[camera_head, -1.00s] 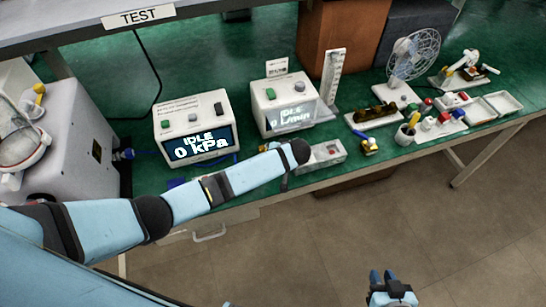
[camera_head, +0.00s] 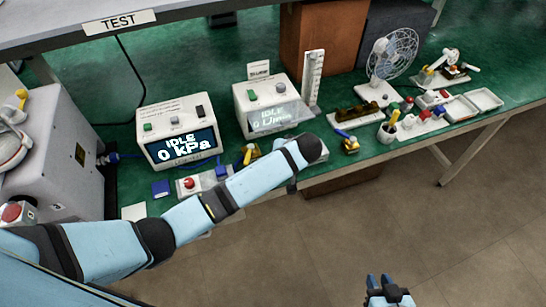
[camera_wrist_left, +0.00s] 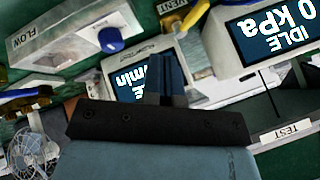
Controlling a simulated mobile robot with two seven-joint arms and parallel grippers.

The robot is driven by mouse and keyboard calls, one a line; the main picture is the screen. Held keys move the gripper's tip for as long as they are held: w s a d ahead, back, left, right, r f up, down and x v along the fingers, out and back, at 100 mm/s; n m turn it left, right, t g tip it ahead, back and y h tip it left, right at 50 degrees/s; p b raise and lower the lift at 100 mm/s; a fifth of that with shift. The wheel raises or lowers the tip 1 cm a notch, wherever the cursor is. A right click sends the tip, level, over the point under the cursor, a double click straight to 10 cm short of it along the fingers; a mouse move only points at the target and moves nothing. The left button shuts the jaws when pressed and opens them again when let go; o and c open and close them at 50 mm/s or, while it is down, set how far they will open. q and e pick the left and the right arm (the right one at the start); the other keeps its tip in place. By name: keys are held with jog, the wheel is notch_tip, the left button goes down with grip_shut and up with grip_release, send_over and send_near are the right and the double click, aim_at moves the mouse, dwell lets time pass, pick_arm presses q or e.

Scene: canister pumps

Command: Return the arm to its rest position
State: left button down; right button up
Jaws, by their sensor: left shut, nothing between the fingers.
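My left arm reaches from the left across the front of the green bench in the head view. Its far end hangs over the bench's front edge, and its gripper is hidden there. In the left wrist view the left gripper (camera_wrist_left: 165,75) has its fingers together with nothing between them. My right gripper (camera_head: 387,290) is low in the head view, over the floor and away from the bench. Its two blue fingers point up the picture, too small to judge the gap.
The kPa meter box (camera_head: 180,132) and a flow meter box (camera_head: 272,104) stand behind the left arm. A red-button box (camera_head: 190,184) lies close to it. A fan (camera_head: 393,55) and small parts trays (camera_head: 484,99) stand at right. The floor (camera_head: 470,235) is clear.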

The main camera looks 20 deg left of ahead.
pick_arm(q)
jog(key=s+d+f+m+t+h, duration=0.1)
jog(key=s+f+m+h, duration=0.2)
jog(key=s, duration=0.4)
jog(key=s+f+m+t+h, duration=0.1)
jog(key=s+f+h, duration=0.3)
jog(key=s+f, duration=0.2)
jog(key=s+a+r+t+h, duration=0.1)
jog(key=s+a+r+t, duration=0.1)
jog(key=s, duration=0.5)
jog(key=s+a+r+m+t+h, duration=0.1)
jog(key=s+a+r+t, duration=0.1)
jog(key=s+a, duration=0.3)
jog(key=shift+s+r+t+p, duration=0.4)
jog(key=shift+s+r, duration=0.05)
jog(key=shift+s, duration=0.65)
